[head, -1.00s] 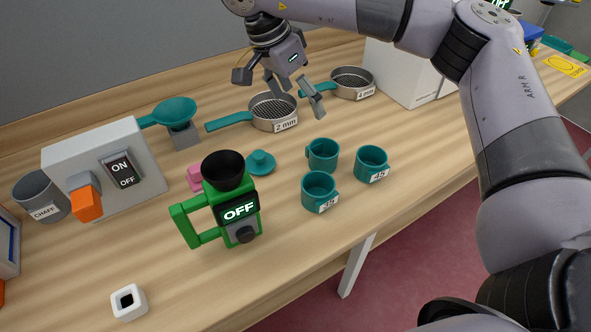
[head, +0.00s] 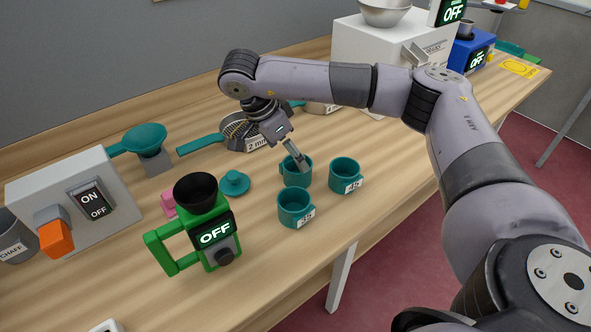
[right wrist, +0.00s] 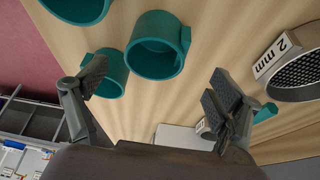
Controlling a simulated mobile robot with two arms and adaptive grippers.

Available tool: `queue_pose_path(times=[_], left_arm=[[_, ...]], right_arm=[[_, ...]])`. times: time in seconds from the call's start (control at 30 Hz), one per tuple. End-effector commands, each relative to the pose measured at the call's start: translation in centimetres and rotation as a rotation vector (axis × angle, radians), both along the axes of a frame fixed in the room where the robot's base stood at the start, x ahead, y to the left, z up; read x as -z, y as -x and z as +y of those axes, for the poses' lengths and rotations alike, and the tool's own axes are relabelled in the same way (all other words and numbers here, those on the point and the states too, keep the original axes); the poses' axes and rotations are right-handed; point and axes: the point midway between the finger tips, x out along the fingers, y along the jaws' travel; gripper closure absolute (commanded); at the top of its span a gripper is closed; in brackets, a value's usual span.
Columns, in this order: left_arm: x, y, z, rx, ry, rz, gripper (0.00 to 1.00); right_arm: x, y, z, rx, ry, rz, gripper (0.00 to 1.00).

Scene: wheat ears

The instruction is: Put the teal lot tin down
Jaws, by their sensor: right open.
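Three teal tins stand upright on the wooden table in the head view. The rear tin (head: 297,178) shows no readable label and is partly covered by a finger. The front tin (head: 294,206) and the right tin (head: 345,174) carry white number labels. My right gripper (head: 285,152) is open and empty, close above or behind the rear tin; contact cannot be told. In the right wrist view a teal tin (right wrist: 155,58) lies ahead between the spread fingers (right wrist: 157,95), with two more tins to its left. My left gripper is not in view.
A green device (head: 210,232) with a black funnel stands left of the tins, beside a teal lid-like piece (head: 234,183). A sieve marked 2 mm (head: 237,130) sits behind my gripper. A grey-white switch box (head: 75,205) is at left. Bare table lies right of the tins.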

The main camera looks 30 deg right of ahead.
Motion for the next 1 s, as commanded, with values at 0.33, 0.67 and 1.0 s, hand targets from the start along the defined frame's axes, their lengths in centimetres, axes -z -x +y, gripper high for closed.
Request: queue_pose_path(times=[0.33, 0.67, 1.0], left_arm=[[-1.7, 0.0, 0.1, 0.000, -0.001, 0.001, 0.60], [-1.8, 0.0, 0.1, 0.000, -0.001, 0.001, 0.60], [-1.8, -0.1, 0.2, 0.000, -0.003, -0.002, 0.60]], right_arm=[[3.9, 0.7, -1.5, 0.001, 0.000, 0.003, 0.14], [5.0, 0.6, -1.9, 0.000, 0.000, -0.001, 0.14], [5.0, 0.6, -1.9, 0.000, -0.001, 0.000, 0.34]])
